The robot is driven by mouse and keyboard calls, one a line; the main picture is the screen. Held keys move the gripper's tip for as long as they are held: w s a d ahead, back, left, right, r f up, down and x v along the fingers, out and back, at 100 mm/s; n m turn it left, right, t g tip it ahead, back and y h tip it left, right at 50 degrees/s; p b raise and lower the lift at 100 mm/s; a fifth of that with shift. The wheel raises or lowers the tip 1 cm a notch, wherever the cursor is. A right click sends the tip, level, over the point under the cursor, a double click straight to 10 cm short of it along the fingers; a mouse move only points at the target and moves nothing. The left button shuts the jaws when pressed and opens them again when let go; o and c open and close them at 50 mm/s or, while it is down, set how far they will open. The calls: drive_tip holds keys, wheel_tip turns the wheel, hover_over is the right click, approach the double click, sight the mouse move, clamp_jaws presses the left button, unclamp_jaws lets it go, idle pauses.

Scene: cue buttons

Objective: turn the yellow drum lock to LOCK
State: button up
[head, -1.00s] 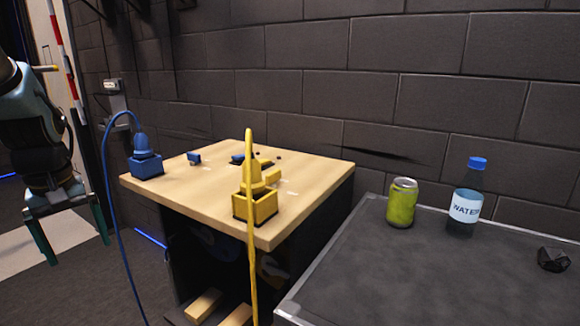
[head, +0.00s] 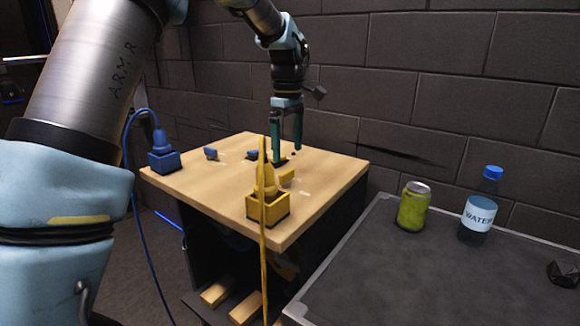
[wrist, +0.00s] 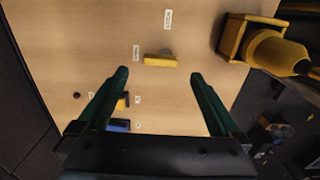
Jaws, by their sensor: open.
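A small yellow bar-shaped piece, apparently the yellow drum lock (head: 287,177), is on the wooden tabletop (head: 325,178) behind the yellow socket box. In the wrist view the yellow bar (wrist: 160,60) lies crosswise just beyond my fingertips, between their lines. Two small white labels (wrist: 137,52) (wrist: 168,18) sit near it; their text is too small to read. My gripper (head: 287,154) points down over the back of the table, open and empty. Its two green fingers also show in the wrist view (wrist: 160,75), apart from the bar.
A yellow socket box (head: 268,207) with plug and cable stands at the front. A blue socket box (head: 164,162) and small blue piece (head: 211,153) are left. Small yellow (wrist: 121,104) and blue (wrist: 118,125) parts lie near my left finger. A can (head: 413,207) and bottle (head: 478,210) stand right.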

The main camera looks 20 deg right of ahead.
sight(287, 172)
wheel_tip(287, 172, down, 7)
drive_tip(key=shift+a+r+p, duration=0.15)
drive_tip(key=shift+r+p, duration=0.05)
drive_tip(key=shift+p, duration=0.4)
drive_tip(key=c, duration=1.3)
